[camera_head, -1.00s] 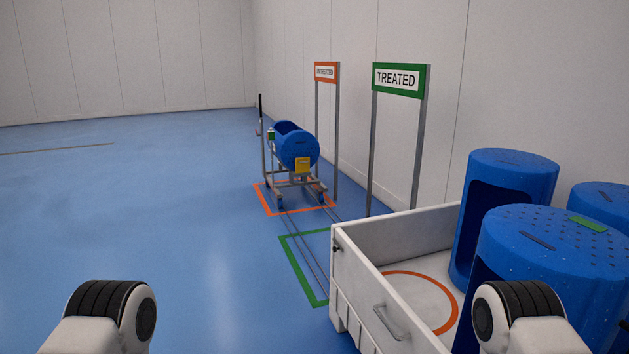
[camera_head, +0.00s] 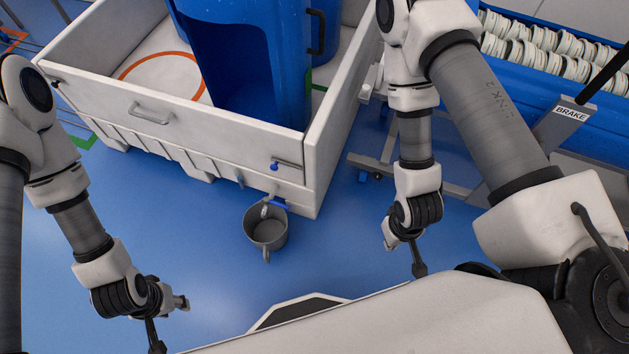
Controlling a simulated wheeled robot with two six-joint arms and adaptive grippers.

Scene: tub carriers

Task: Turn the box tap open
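The box tap (camera_head: 264,211) sits low on the front wall of the white box (camera_head: 190,130), near its front corner. I cannot tell from the handle whether the tap is open or shut. My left gripper (camera_head: 157,342) is low at the left, apart from the tap and bucket. My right gripper (camera_head: 419,268) is to the right of the bucket, also apart from them. Neither visibly holds anything; their fingers are too small and edge-on to judge.
Blue tubs (camera_head: 225,70) stand in the box beside an orange ring (camera_head: 160,70). A blue knob (camera_head: 274,166) is above the tap. A metal frame (camera_head: 440,181) and a brake lever plate (camera_head: 569,112) are at the right. The floor left of the bucket is clear.

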